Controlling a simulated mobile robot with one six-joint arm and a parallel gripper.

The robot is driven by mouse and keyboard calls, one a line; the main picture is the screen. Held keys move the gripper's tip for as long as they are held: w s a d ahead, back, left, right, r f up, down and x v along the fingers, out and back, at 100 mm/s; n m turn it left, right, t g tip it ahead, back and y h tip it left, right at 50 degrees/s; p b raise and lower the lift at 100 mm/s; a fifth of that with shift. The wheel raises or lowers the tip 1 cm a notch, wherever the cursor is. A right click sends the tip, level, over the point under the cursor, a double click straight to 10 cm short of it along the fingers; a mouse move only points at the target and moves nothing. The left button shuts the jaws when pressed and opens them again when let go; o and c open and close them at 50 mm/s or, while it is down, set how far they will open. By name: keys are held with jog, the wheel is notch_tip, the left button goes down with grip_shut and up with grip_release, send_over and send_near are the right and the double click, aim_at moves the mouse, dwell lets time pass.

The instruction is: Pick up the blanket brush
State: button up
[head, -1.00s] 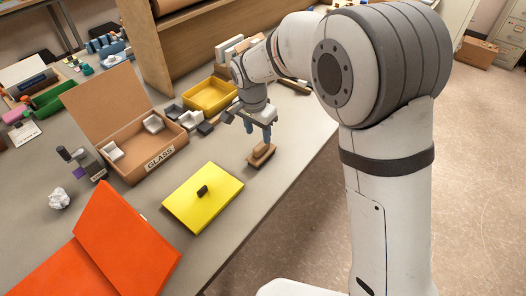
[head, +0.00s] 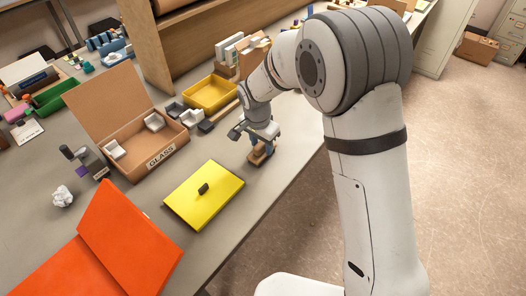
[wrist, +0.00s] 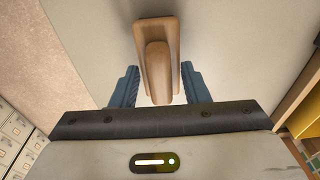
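The blanket brush (head: 259,155) is a tan wooden block with a raised handle, lying on the grey table near its right edge. In the wrist view the brush (wrist: 157,50) runs from the top centre down between my fingers. My gripper (head: 262,150) is lowered over the brush in the head view. In the wrist view my gripper (wrist: 157,88) has its two blue fingers on either side of the brush handle, with a gap on each side. The fingertips' contact with the table cannot be told.
A yellow folder (head: 204,196) with a dark knob lies just left of the brush. A yellow tray (head: 212,94), dark and grey blocks, and an open box labelled GLASS (head: 150,150) stand behind. An orange folder (head: 120,245) lies at front left. The table's right edge is close.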

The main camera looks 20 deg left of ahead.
aim_at(261, 143)
jog(key=shift+c, duration=1)
jog(key=shift+r, duration=0.1)
notch_tip(261, 143, up, 10)
jog(key=shift+f+b, duration=0.1)
jog(key=shift+b, duration=0.65)
grip_shut()
